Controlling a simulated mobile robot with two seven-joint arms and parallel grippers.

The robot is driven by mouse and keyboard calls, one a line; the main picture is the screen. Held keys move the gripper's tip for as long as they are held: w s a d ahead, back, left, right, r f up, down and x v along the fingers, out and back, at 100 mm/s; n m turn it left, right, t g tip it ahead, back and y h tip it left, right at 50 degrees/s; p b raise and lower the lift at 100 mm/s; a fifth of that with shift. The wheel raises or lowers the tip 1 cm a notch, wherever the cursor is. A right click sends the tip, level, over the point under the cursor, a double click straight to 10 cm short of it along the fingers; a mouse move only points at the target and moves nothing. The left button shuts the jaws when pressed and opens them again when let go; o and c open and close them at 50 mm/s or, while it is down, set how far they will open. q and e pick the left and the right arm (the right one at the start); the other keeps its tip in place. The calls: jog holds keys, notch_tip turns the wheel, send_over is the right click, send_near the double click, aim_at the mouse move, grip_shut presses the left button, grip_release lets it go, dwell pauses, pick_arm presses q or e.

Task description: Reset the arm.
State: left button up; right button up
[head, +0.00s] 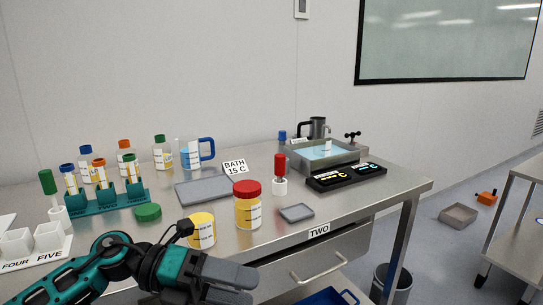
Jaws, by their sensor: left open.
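My left arm comes in from the lower left, teal and black. Its left gripper (238,279) is in front of the near edge of the steel bench (345,210), with its grey fingers pointing right. It is open, and I see nothing between its fingers. My right gripper is not in view.
A teal rack (105,206) with tubes, a green lid (148,212), a grey tray (203,191) and a red-topped tube (280,174) occupy the bench. The water bath (326,152) is at the back right. Below are a drawer handle (319,268) and bin (391,284).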

pick_arm(q)
jog(key=w+a+f+n+t+y+p, duration=0.1)
jog(key=a+f+n+t+y, duration=0.2)
jog(key=n+t, duration=0.5)
jog(key=a+f+n+t+y, duration=0.15)
jog(key=f+n+t, duration=0.3)
jog(key=n, duration=0.85)
jog(key=w+a+f+n+t+y+p, duration=0.15)
jog(key=f+n+t+y, duration=0.35)
jog(key=n, duration=0.5)
jog(key=s+a+f+n+g+y, duration=0.4)
jog(key=s+f+n, duration=0.4)
jog(key=s+f, duration=0.5)
jog(key=shift+a+f+g, duration=0.55)
jog(key=shift+a+f, duration=0.05)
jog(key=shift+a, duration=0.55)
